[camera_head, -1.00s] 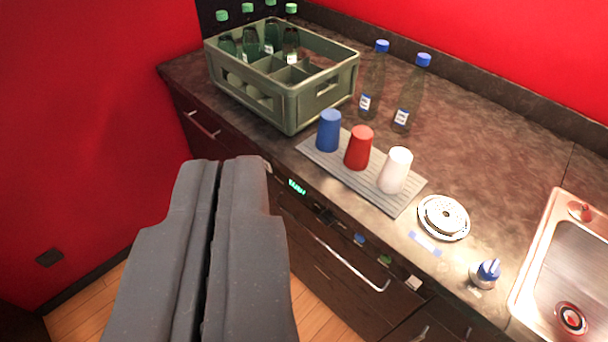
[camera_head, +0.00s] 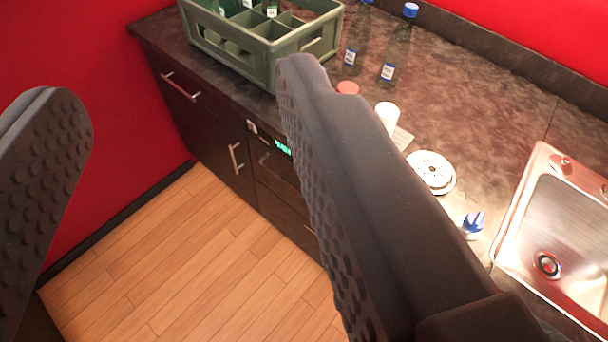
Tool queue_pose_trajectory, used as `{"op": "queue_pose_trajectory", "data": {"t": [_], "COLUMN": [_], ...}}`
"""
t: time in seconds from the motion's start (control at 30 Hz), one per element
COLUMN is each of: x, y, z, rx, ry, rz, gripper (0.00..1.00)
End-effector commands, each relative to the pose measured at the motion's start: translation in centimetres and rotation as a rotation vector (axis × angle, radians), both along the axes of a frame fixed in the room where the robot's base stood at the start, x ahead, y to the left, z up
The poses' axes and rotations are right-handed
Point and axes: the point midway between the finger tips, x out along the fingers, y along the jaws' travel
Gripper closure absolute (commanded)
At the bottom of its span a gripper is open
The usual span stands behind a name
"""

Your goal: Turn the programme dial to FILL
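My gripper (camera_head: 180,92) is open and empty, with one finger at the left edge and the other across the middle of the picture. The appliance front under the counter has a small lit green display (camera_head: 282,147), just left of the right finger; its text is too small to read surely. A small pale part (camera_head: 252,127) sits left of the display. I cannot make out the programme dial or its setting. The right finger hides the panel to the right of the display.
The wooden floor (camera_head: 190,245) is clear.

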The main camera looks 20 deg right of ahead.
Motion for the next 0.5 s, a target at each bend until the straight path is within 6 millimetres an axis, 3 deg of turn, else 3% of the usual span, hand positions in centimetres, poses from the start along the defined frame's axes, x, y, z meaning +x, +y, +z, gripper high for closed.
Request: {"op": "queue_pose_trajectory", "data": {"t": [0.27, 0.5], "x": [10.3, 18.9], "y": [3.8, 6.0], "z": [-4.8, -10.8], "rx": [-0.001, -0.006], "ry": [-0.042, -0.096], "rz": [0.086, 0.083], "gripper": [0.42, 0.42]}}
